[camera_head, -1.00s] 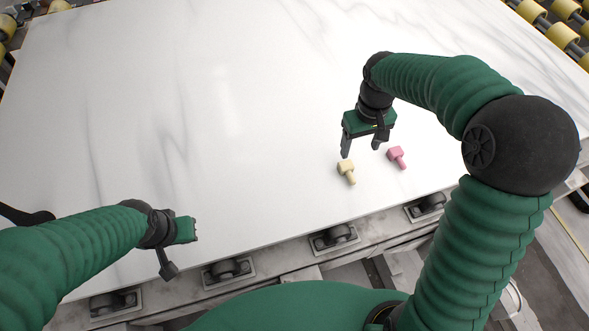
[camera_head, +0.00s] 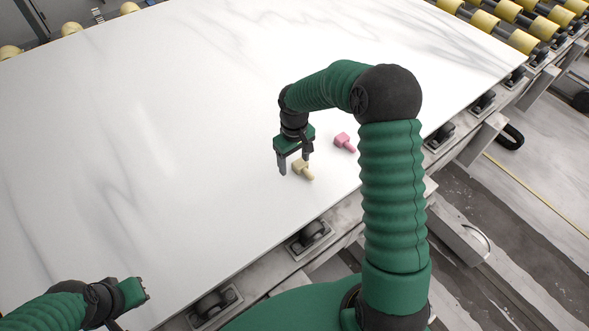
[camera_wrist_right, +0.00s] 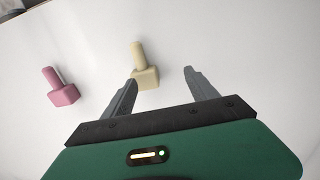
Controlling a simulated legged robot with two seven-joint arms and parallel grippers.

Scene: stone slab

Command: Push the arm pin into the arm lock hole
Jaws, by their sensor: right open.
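A pale yellow piece with a block head and a round peg (camera_head: 304,170) lies on the white slab beside my right gripper. A similar pink piece (camera_head: 344,142) lies to its upper right. I cannot tell which is the arm pin, and I see no lock hole. My right gripper (camera_head: 294,166) is open and empty, pointing down. In the right wrist view, the yellow piece (camera_wrist_right: 144,74) is near the left fingertip, partly within the finger gap (camera_wrist_right: 160,76); the pink piece (camera_wrist_right: 62,89) is farther left. My left gripper (camera_head: 138,291) is at lower left, its finger opening unclear.
The white veined slab (camera_head: 150,140) is wide and mostly clear. Its front edge runs diagonally past the pieces, with rollers (camera_head: 309,233) along it. Yellow rollers (camera_head: 505,32) stand beyond the slab at upper right.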

